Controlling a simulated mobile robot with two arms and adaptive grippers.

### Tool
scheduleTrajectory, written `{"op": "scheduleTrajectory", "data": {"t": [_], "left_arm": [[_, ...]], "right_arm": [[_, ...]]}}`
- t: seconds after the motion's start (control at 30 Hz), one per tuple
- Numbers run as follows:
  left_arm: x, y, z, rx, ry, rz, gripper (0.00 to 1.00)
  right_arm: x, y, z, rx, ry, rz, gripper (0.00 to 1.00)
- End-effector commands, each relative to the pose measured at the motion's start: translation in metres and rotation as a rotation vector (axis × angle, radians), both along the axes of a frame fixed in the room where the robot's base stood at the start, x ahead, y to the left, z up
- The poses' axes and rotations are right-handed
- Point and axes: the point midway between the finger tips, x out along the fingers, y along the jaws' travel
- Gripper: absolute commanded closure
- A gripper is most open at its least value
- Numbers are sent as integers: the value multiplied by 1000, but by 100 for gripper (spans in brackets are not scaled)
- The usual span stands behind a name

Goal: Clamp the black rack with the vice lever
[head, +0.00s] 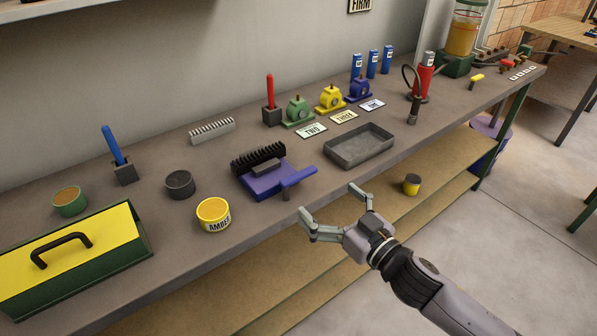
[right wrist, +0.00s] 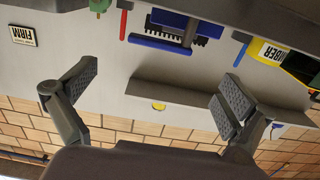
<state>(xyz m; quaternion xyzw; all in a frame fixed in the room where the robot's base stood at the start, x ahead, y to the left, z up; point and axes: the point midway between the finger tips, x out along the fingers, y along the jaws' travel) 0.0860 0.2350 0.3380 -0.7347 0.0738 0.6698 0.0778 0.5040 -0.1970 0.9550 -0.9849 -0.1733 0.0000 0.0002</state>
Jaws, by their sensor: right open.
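The black rack (head: 258,158), a toothed bar, stands at the back of the blue-purple vice (head: 262,187) on the bench. I cannot tell how tightly the vice holds it. A purple bar (head: 299,176) juts out at the vice's right front, and a dark stub (head: 286,195) hangs below; which is the lever is unclear. My right gripper (head: 328,200) is open and empty, in front of the bench edge, to the right of and nearer than the vice, apart from it. In the right wrist view its fingers (right wrist: 155,93) are spread, with the blue vice (right wrist: 160,43) beyond. My left gripper is out of view.
A grey tray (head: 359,146) lies right of the vice. An amber tin (head: 213,214), a dark round pot (head: 180,184) and a green-yellow toolbox (head: 75,258) stand left. The space before the bench is free.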

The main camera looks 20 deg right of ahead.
Motion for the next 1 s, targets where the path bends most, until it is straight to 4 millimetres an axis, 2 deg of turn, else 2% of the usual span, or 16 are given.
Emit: {"op": "scheduleTrajectory", "data": {"t": [0.3, 0.5, 0.7, 1.0], "left_arm": [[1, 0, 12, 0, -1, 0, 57], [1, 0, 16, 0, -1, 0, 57], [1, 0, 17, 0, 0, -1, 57], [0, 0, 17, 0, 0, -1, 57]], "right_arm": [[58, 20, 3, 0, -2, -1, 0], [85, 31, 2, -1, -1, -1, 0], [96, 35, 0, 0, 1, 0, 0], [97, 36, 0, 0, 1, 0, 2]]}}
